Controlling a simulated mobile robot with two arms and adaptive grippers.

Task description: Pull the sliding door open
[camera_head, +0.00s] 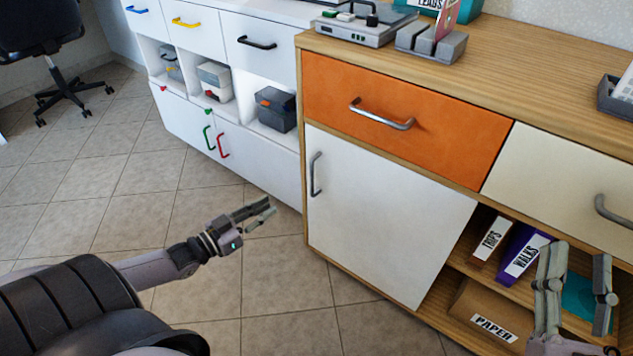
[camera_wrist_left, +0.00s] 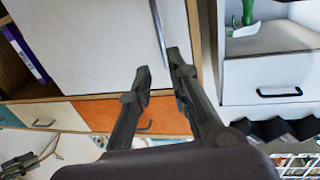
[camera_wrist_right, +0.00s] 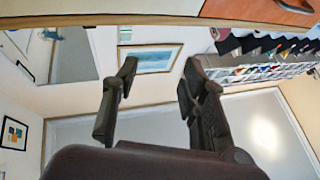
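The white sliding door (camera_head: 380,215) covers the left part of the wood cabinet's lower section, with an upright grey handle (camera_head: 315,174) near its left edge. My left gripper (camera_head: 265,211) is open and empty, left of the door and lower than the handle in the head view. In the left wrist view the handle (camera_wrist_left: 159,32) shows just beyond and between the parted fingertips (camera_wrist_left: 158,64), apparently not touching them; the door (camera_wrist_left: 85,40) fills the upper left. My right gripper (camera_head: 577,262) is open and empty before the right shelves; its parted fingers show in the right wrist view (camera_wrist_right: 160,66).
The open shelves right of the door hold binders (camera_head: 525,250) and a paper box (camera_head: 483,318). An orange drawer (camera_head: 440,110) with a handle is above the door. A white cabinet (camera_head: 268,170) stands left. The tiled floor (camera_head: 140,215) is clear.

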